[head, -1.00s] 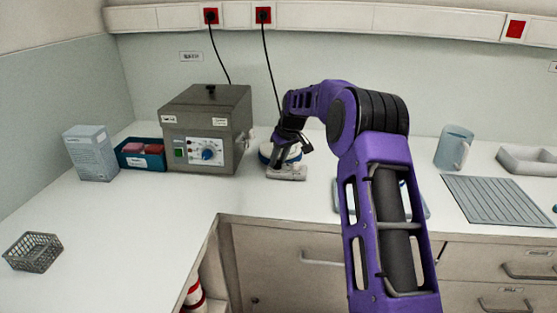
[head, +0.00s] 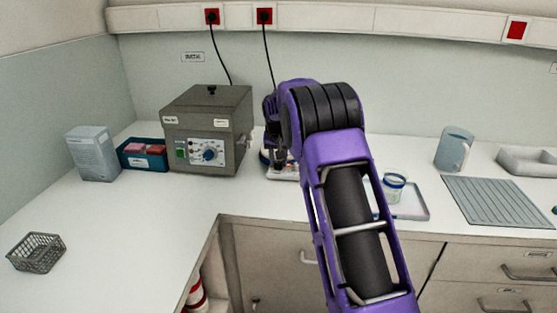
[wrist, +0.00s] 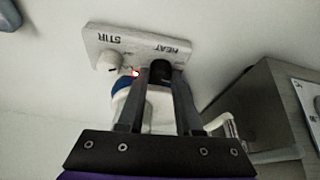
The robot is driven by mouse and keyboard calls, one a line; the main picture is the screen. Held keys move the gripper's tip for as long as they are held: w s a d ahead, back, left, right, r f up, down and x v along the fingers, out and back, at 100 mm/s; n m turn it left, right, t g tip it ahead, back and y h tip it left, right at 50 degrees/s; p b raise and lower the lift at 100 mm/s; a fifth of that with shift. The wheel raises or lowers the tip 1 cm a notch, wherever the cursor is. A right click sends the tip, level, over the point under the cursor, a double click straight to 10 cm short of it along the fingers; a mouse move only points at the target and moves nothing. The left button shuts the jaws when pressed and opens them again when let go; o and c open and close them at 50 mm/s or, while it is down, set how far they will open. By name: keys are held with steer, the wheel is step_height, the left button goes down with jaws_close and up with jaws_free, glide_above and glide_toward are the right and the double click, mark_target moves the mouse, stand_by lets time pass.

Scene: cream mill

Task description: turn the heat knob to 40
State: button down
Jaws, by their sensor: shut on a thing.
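The stirring hotplate's pale front panel (wrist: 118,38) shows upside down in the wrist view, with the words STIR and HEAT on it. The dark heat knob (wrist: 160,69) is under HEAT, between my fingertips. My gripper (wrist: 162,72) is shut on this knob. The white stir knob (wrist: 109,61) is beside it, free of the fingers. A small red light (wrist: 135,72) glows between the knobs. In the head view my arm hides most of the hotplate (head: 283,174). The knob's scale and pointer are not readable, so I cannot tell its setting.
A grey box device (head: 205,115) with its own blue dial stands just left of the hotplate. A tray (head: 414,212) with a small glass jar (head: 395,187) is to the right. A mug (head: 455,148) and a ribbed mat (head: 500,200) are farther right. The left counter is mostly clear.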

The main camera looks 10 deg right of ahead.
stand_by(0.3)
steer(key=c, duration=0.6)
jaws_free()
steer(key=v, duration=1.7)
steer(key=shift+a+r+p, duration=0.15)
steer(key=shift+r+p, duration=0.1)
steer(key=shift+p, duration=0.15)
